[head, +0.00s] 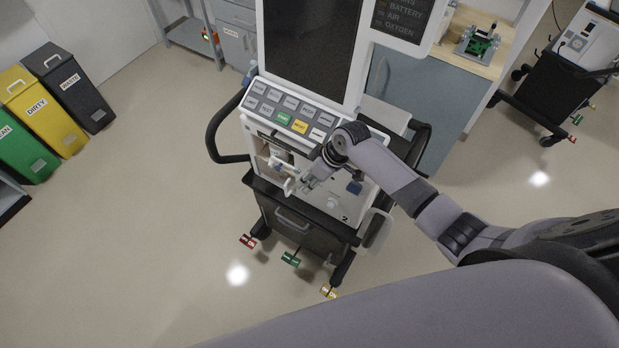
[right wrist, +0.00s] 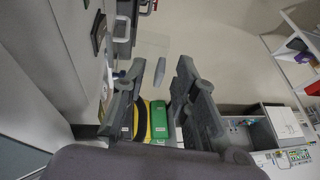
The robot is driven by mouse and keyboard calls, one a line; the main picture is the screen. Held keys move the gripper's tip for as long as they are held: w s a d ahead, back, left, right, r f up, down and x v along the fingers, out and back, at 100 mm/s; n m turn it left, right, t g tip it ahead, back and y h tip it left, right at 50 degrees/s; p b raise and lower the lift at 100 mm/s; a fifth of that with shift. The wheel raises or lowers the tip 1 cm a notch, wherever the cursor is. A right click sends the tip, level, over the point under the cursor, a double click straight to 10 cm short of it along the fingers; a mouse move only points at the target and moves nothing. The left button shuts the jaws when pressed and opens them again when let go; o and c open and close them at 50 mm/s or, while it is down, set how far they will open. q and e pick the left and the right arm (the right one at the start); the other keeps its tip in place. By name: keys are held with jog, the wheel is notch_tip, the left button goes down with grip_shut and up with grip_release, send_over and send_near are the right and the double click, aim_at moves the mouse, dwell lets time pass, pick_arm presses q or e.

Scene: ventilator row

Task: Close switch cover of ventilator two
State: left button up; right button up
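Ventilator two (head: 332,203), marked with a "2" on its white front, stands in the middle of the head view under its button panel. My right gripper (head: 310,181) is in front of that white face, right of the white fittings. In the right wrist view its two dark fingers (right wrist: 163,88) are spread apart with nothing held between them. A clear flap (right wrist: 150,45), which looks like the switch cover, stands out from the machine beyond the fingertips. A small grey piece (right wrist: 160,70) shows near the finger gap; contact cannot be told. The switch is not discernible. My left gripper is out of view.
White fittings (head: 289,186) stick out at the ventilator's left front. Black side handles (head: 222,130) flank it, and coloured pedals (head: 290,258) sit at its base. Several bins (head: 45,108) stand at the left. Another ventilator cart (head: 560,80) is at the right. The floor in front is clear.

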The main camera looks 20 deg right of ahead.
jog(key=shift+c, duration=0.2)
grip_shut()
